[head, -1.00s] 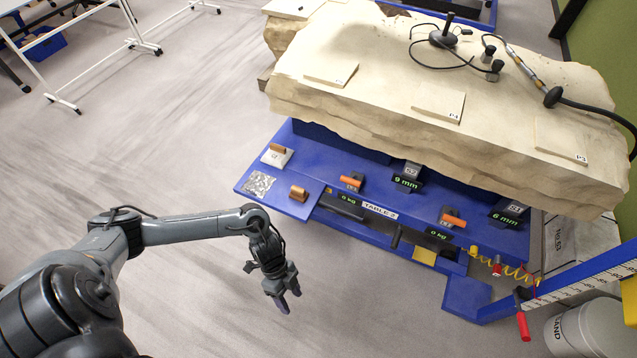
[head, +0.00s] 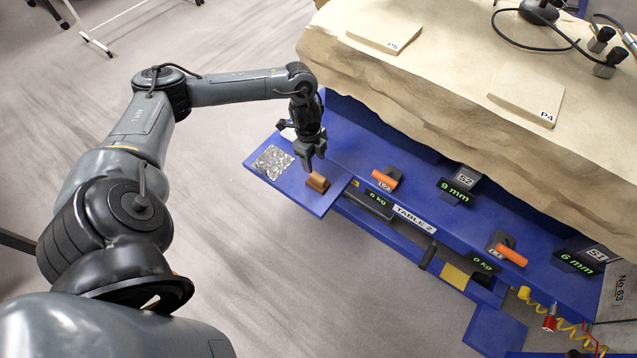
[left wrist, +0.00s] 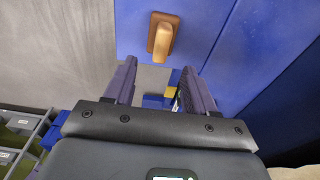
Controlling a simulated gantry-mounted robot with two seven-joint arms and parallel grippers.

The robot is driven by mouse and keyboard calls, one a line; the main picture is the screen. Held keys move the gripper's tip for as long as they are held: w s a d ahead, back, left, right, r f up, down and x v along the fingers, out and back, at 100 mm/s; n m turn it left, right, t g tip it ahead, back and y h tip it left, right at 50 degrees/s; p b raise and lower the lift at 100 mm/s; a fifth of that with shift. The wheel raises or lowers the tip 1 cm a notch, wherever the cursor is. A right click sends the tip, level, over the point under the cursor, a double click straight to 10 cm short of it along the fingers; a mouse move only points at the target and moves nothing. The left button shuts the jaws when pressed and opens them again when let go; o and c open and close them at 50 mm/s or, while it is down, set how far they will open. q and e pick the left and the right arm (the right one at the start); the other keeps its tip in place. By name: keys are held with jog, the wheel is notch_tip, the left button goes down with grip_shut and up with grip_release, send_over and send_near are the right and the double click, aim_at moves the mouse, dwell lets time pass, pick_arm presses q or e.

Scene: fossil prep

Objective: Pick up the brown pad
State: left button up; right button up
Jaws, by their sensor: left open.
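The brown pad (head: 317,182), a small block with a raised grip, lies on the blue shelf near its front edge. In the left wrist view the brown pad (left wrist: 163,37) shows ahead of the fingers, upper middle, with a clear gap. My left gripper (head: 311,162) hangs over the shelf, just behind the pad in the head view, pointing down. Its two fingers are apart and nothing is between them in the left wrist view (left wrist: 160,85). My right gripper is not in view.
A silvery foil sheet (head: 272,162) lies left of the pad. Two orange handles (head: 386,178) (head: 511,254) and dark display boxes sit further right along the blue table. A large pale rock slab (head: 450,100) rises behind the shelf, close to my arm. Open floor lies in front.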

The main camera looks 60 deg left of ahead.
aim_at(318, 176)
pick_arm(q)
jog(key=f, duration=0.4)
jog(key=shift+d+b, duration=0.3)
jog(key=shift+b, duration=0.05)
jog(key=shift+w+f+b, duration=0.2)
jog(key=shift+f+b, duration=0.1)
jog(key=shift+f, duration=0.65)
jog(key=f, duration=0.2)
jog(key=f+b, duration=0.1)
jog(key=f, duration=0.1)
jog(key=shift+w+d, duration=0.15)
jog(key=shift+d, duration=0.05)
grip_shut()
jog(key=shift+r, duration=0.2)
